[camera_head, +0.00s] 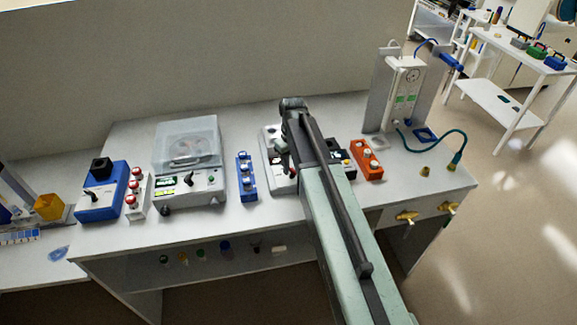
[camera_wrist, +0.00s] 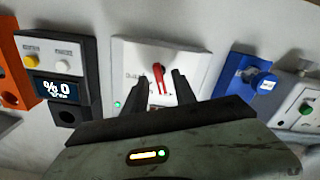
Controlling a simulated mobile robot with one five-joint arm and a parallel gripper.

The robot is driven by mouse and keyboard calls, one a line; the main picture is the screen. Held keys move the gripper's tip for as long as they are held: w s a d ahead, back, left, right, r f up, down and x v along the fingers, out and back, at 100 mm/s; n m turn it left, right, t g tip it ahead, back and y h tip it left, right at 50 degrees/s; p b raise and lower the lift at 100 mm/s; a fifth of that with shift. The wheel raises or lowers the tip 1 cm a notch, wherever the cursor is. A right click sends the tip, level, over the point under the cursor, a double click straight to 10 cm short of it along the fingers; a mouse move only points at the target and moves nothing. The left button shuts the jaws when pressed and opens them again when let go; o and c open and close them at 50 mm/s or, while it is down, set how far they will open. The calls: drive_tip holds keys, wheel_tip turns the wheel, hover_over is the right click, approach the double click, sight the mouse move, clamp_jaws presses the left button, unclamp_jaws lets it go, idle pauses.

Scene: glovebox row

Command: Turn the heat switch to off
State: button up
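A red switch lever (camera_wrist: 158,74) stands on a white plate (camera_wrist: 195,62) in the wrist view. Lettering beside the lever is partly hidden, so I cannot read a heat label. My gripper (camera_wrist: 161,80) is open, with one dark finger on each side of the lever. A gap shows between the lever and each finger; I cannot tell how deep the lever sits between them. In the head view my arm reaches over the middle of the bench and covers much of the grey-white unit (camera_head: 268,146) there. The gripper's tips are not clear in that view.
In the wrist view, a black display box (camera_wrist: 68,88) is left of the plate and a blue block (camera_wrist: 238,76) is right. In the head view, a blue block (camera_head: 246,178), a clear-lidded machine (camera_head: 187,160) and an orange block (camera_head: 367,160) stand along the bench.

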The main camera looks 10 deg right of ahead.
sight(292, 168)
wheel_tip(292, 168, up, 8)
drive_tip(key=p, duration=0.8)
drive_tip(key=shift+f, duration=0.15)
